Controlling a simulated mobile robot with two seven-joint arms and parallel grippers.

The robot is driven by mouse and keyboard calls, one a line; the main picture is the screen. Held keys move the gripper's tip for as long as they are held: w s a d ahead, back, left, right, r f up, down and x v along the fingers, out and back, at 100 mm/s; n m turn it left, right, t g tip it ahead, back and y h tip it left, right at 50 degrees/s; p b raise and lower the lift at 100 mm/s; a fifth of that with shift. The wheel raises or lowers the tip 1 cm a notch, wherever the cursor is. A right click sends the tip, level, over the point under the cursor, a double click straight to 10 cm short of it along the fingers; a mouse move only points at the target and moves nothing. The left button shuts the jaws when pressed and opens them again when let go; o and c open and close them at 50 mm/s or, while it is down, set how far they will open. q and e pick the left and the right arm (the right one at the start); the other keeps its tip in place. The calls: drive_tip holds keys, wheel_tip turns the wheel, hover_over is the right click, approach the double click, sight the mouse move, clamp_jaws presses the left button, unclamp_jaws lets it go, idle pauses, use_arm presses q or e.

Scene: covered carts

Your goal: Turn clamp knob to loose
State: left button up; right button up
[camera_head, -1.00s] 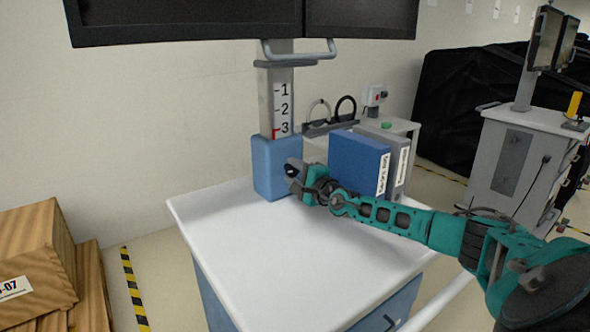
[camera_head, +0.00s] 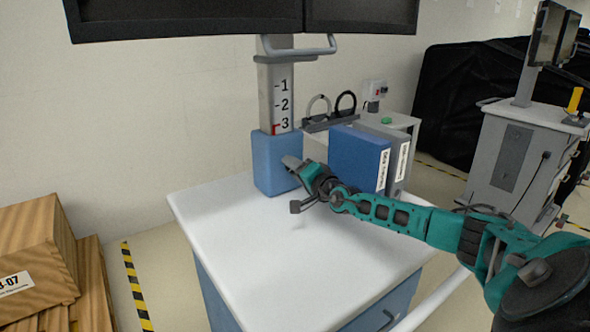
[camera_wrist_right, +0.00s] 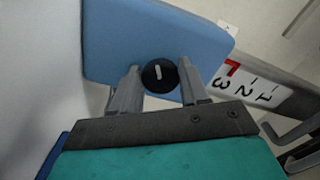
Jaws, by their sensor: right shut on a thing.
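The clamp knob (camera_wrist_right: 150,77) is round and black with a short white mark, which stands nearly upright in the right wrist view. It sits on the face of the blue clamp block (camera_wrist_right: 185,32), which also shows in the head view (camera_head: 268,150) at the foot of the grey column. My right gripper (camera_head: 291,164) reaches the block's front from the right. In the right wrist view its two fingers (camera_wrist_right: 160,80) lie on both sides of the knob, shut on it. In the head view the gripper hides the knob. My left gripper is not in view.
The grey column (camera_head: 268,88) carries a 1-2-3 scale with a red mark near 3, with dark monitors (camera_head: 185,18) above. Blue and grey binders (camera_head: 358,158) stand close to the right of my gripper. The white cart top (camera_head: 290,265) is clear in front. Wooden crates (camera_head: 35,245) stand at left.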

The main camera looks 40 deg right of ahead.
idle(0.5)
drive_tip(key=o, duration=1)
drive_tip(key=shift+s, duration=0.1)
drive_tip(key=shift+s+f, duration=0.15)
drive_tip(key=shift+s, duration=0.4)
drive_tip(key=s, duration=0.4)
drive_tip(key=s+a, duration=0.1)
drive_tip(key=s, duration=0.6)
drive_tip(key=shift+s+a, duration=0.25)
drive_tip(key=shift+s, duration=0.05)
